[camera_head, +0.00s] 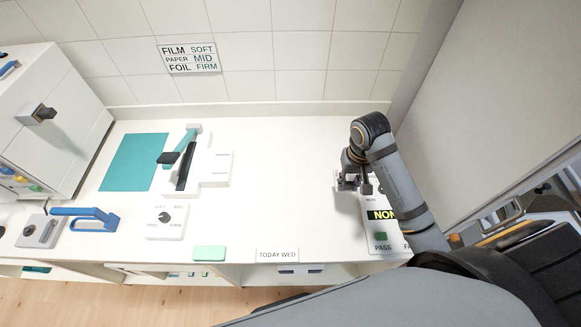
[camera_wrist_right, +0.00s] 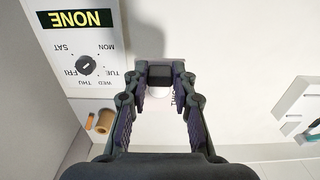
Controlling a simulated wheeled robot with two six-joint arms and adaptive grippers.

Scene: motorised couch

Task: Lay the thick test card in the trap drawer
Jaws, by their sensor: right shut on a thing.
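My right gripper (camera_head: 352,186) is low over the right part of the white counter, beside the panel marked NONE. In the right wrist view, its fingers (camera_wrist_right: 160,78) are closed on a small dark grip block (camera_wrist_right: 160,72). A pale piece with partly hidden letters that look like THIC, apparently the thick test card (camera_wrist_right: 174,98), shows by this block. The fingers hide much of it, and I cannot tell whether it touches the counter. I cannot make out which part is the trap drawer. My left gripper is out of view.
The NONE panel (camera_head: 381,228) has a green PASS button. A teal mat (camera_head: 128,160), a lever device (camera_head: 214,168) and a dial box (camera_head: 166,221) stand left. A brown tube (camera_wrist_right: 105,121) is near the gripper. The middle counter is clear. A tall grey wall (camera_head: 490,90) bounds the right.

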